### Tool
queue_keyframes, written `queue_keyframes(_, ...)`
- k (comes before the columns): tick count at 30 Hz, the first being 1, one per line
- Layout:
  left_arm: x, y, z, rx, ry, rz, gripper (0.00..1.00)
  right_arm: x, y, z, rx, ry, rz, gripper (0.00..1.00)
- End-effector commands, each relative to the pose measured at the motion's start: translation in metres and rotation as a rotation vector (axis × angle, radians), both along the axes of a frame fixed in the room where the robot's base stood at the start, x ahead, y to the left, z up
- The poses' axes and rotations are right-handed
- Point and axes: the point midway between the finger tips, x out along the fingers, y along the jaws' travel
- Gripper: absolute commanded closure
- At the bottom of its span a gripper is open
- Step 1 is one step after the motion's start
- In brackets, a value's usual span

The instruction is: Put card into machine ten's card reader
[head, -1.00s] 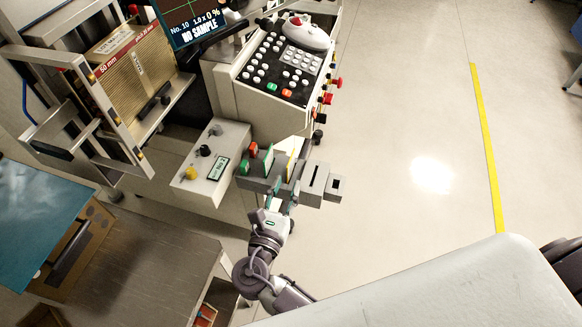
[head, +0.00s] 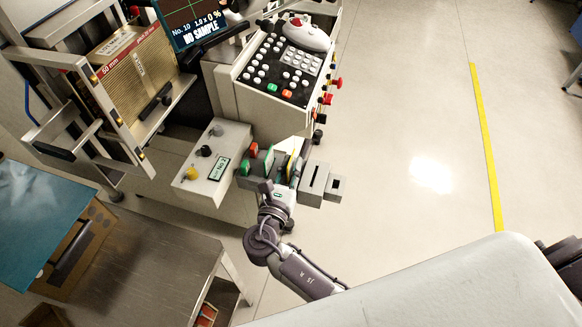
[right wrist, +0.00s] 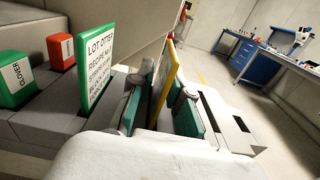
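A grey block with slots (head: 313,183) stands at the front of the machine whose screen (head: 190,22) reads "No. 10" and "NO SAMPLE". A yellow card (head: 292,161) stands upright in the block and also shows edge-on in the right wrist view (right wrist: 165,82). A green-edged card (head: 268,160) with printed text stands left of it, also in the right wrist view (right wrist: 97,68). My right gripper (head: 285,172) is at the block, its teal-padded fingers (right wrist: 162,112) apart on either side of the yellow card. The card's lower edge is hidden. My left gripper is out of view.
Red and green blocks (right wrist: 62,50) (right wrist: 16,84) sit left of the cards. A grey control box (head: 212,160) with knobs is beside the block. A keypad console (head: 285,68) stands behind. A metal table (head: 150,265) is front left; the floor at right is open.

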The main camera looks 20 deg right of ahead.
Motion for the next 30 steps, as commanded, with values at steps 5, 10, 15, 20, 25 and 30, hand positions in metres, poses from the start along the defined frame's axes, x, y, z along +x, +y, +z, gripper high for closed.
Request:
queue_keyframes(5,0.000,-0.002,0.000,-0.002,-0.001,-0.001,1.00,0.000,0.000,0.000,0.000,0.000,0.000,1.00)
queue_keyframes(10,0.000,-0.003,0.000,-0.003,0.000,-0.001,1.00,0.000,0.000,0.000,0.000,0.000,0.000,1.00)
queue_keyframes(15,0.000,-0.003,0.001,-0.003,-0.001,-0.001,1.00,0.000,0.000,0.003,0.001,-0.001,0.000,1.00)
queue_keyframes(20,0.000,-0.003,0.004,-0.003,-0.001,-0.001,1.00,0.000,0.000,0.017,0.002,-0.002,-0.001,1.00)
queue_keyframes(25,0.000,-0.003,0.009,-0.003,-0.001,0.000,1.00,0.000,0.000,0.046,0.004,-0.005,-0.001,1.00)
queue_keyframes(30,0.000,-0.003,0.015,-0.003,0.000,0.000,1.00,-0.007,-0.040,0.066,-0.001,-0.003,-0.002,1.00)
